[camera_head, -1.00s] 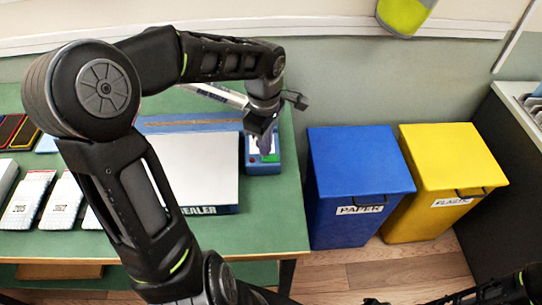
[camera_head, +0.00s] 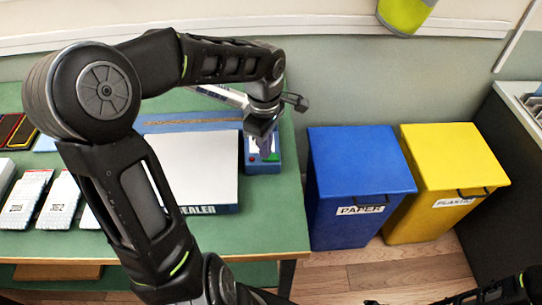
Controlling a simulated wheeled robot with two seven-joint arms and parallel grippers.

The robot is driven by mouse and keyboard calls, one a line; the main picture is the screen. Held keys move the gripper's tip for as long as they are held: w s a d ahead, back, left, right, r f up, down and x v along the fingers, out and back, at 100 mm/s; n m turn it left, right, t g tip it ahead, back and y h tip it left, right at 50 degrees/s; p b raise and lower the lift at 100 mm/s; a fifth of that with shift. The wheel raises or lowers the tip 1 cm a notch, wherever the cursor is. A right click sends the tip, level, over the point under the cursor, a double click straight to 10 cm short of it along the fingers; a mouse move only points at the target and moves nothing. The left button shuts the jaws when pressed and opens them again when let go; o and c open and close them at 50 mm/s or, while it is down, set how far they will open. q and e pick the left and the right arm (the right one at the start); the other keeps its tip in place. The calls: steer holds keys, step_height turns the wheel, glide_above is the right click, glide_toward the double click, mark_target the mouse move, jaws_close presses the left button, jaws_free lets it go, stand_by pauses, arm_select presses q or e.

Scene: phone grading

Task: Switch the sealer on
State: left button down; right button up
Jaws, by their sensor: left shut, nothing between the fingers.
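The sealer (camera_head: 208,209) lies on the green table, with a broad white top and its name along the front edge. Its blue control box (camera_head: 262,168) is at the right end, with a green switch (camera_head: 272,157) and a small red spot beside it. My left gripper (camera_head: 265,152) is shut and empty, pointing down over the control box with its tips at or just above the green switch. I cannot tell whether they touch; the gripper hides part of the box. My right arm shows at the bottom right edge, its gripper too cut off to read.
Several white boxed phones (camera_head: 62,200) lie at the left of the table (camera_head: 270,225). A blue paper bin (camera_head: 360,165) and a yellow plastic bin (camera_head: 455,160) stand on the floor to the right. My left arm crosses over the table's middle.

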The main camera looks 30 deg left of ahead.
arm_select(q)
steer(key=shift+f+b, duration=0.3)
steer(key=shift+f, duration=0.05)
steer(key=shift+r, duration=0.1)
steer(key=shift+r+p, duration=2.2)
steer(key=shift+r, duration=1.25)
